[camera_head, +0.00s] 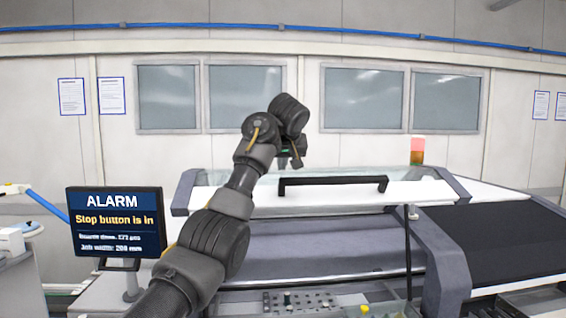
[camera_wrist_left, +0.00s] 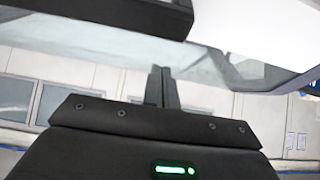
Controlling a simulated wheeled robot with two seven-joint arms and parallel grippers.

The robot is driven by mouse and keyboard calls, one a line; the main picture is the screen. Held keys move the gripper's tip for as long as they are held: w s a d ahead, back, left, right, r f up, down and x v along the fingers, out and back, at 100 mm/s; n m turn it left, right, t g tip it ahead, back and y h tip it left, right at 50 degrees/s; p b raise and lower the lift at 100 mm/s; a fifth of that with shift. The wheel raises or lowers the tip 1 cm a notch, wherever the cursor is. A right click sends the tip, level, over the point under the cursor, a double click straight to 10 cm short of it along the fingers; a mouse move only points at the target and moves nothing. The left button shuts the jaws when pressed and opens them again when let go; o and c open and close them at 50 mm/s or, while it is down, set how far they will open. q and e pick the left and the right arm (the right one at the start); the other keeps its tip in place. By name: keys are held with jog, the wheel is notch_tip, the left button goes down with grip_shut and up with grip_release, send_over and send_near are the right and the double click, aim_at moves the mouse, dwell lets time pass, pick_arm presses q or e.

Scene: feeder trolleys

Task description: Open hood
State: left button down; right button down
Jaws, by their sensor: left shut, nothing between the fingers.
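The hood (camera_head: 230,202) of the machine is a white-edged panel with a clear window and dark grey sides. It looks raised, with a thin dark rod (camera_head: 407,250) below it and part of the machine's inside showing. Its black bar handle (camera_head: 333,181) runs along the front edge. My left gripper (camera_head: 297,162) is just left of and above the handle, apart from it in the picture. In the left wrist view the fingers (camera_wrist_left: 161,72) are together and empty, with the handle (camera_wrist_left: 130,12) at the top left and the white hood (camera_wrist_left: 250,35) at the right. My right gripper is out of view.
A screen (camera_head: 115,222) at the left reads "ALARM, Stop button is in". A red and orange signal lamp (camera_head: 417,151) stands behind the hood. A dark sloping cover (camera_head: 490,240) lies at the right. The wall with windows is behind.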

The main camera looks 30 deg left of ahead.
pick_arm(q)
jog(key=shift+s+d+f, duration=0.35)
jog(key=shift+s+d, duration=0.25)
jog(key=shift+s, duration=0.25)
jog(key=shift+s+d+f+p, duration=0.3)
jog(key=shift+d, duration=0.05)
jog(key=shift+a, duration=0.1)
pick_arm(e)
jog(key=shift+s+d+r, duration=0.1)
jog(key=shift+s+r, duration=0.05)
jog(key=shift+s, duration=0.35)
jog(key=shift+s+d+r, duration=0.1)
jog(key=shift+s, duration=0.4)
pick_arm(q)
jog(key=shift+s+a, duration=0.1)
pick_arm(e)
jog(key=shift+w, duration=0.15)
